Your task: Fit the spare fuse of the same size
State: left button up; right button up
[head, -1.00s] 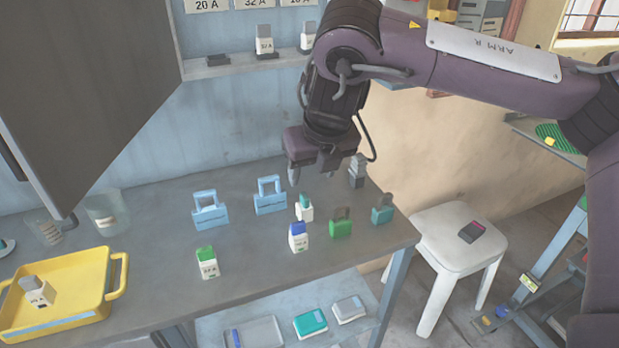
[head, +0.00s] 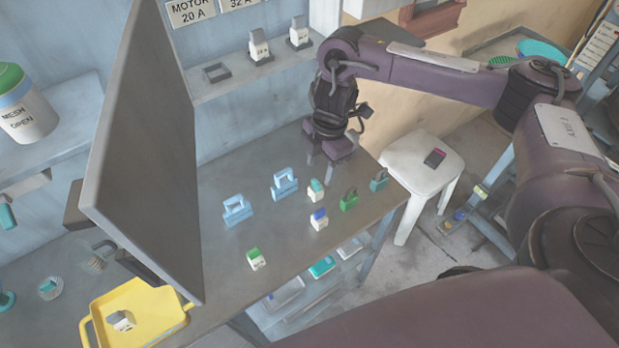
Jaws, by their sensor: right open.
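My right gripper (head: 322,162) is open, pointing down above the back right of the bench, behind the small fuses. A white fuse with a teal top (head: 315,190) stands just in front of it. A blue-topped fuse (head: 319,219) and a green-topped fuse (head: 256,260) stand nearer the front. A grey-topped fuse (head: 122,321) lies in the yellow tray (head: 168,326). On the wall shelf, an empty dark holder (head: 216,73) sits left of two holders with grey-topped fuses (head: 258,46) (head: 299,33). A sign above reads MOTOR 20 A. My left gripper is out of view.
Two light blue padlocks (head: 237,211) (head: 285,184), a green one (head: 349,200) and a teal one (head: 379,180) stand on the bench (head: 225,285). A large grey door panel (head: 150,150) juts out at left. A white stool (head: 424,160) stands right of the bench.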

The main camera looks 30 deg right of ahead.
aim_at(316, 181)
notch_tip(316, 181, down, 2)
jog(key=shift+s+f, duration=0.1)
jog(key=f, duration=0.2)
jog(key=f+p, duration=0.1)
jog(key=f, duration=0.1)
jog(key=shift+w+a+f, duration=0.1)
jog(key=shift+w+a, duration=0.25)
jog(key=shift+a, duration=0.05)
jog(key=shift+f, duration=0.4)
jog(key=shift+c, duration=0.2)
jog(key=c, duration=1.1)
jog(key=shift+r, duration=0.15)
grip_shut()
